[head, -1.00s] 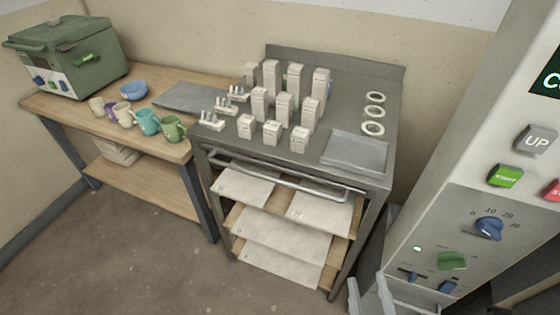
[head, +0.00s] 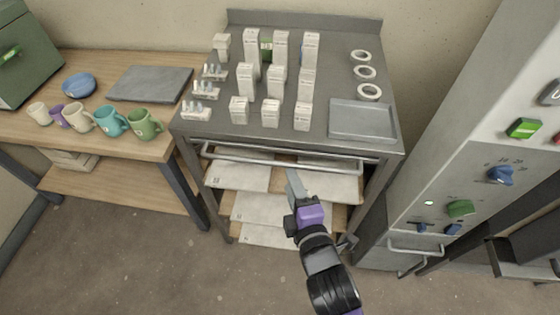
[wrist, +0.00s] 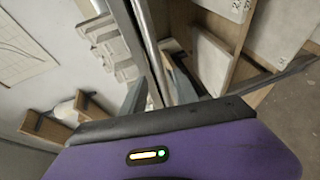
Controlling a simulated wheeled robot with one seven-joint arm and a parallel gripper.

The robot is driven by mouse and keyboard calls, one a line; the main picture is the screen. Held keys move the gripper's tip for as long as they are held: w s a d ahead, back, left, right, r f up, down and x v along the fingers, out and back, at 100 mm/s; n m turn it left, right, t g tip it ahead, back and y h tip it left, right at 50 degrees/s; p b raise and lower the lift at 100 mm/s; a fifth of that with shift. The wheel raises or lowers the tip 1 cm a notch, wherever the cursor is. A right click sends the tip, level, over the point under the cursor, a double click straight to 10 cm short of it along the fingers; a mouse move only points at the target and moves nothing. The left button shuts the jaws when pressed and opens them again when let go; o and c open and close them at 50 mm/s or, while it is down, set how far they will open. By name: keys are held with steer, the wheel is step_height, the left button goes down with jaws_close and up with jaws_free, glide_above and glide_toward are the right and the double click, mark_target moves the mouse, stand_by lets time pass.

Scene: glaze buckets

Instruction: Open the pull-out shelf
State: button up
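The pull-out shelf (head: 263,177) is a wooden board under the grey metal table, with pale slabs on it. A long metal bar handle (head: 240,158) runs across its front, just below the tabletop. My gripper (head: 296,188) is in front of the shelf, right of its middle, with its fingers near the bar. In the wrist view the bar (wrist: 150,48) passes close to the fingers, which look spread apart. I cannot tell whether the bar lies between them or whether they touch it. The shelf appears pushed in under the table.
White boxes, small racks, rings and a grey tray (head: 362,121) stand on the metal table (head: 330,75). More slabs lie on lower shelves. A wooden bench (head: 150,150) with mugs stands left. A control cabinet (head: 440,170) stands close on the right. The floor in front is clear.

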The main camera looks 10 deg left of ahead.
mark_target(284, 163)
steer(key=x, duration=0.7)
steer(key=shift+w+a, duration=0.1)
steer(key=shift+w, duration=0.15)
steer(key=shift+c, duration=0.3)
jaws_close()
stand_by(0.9)
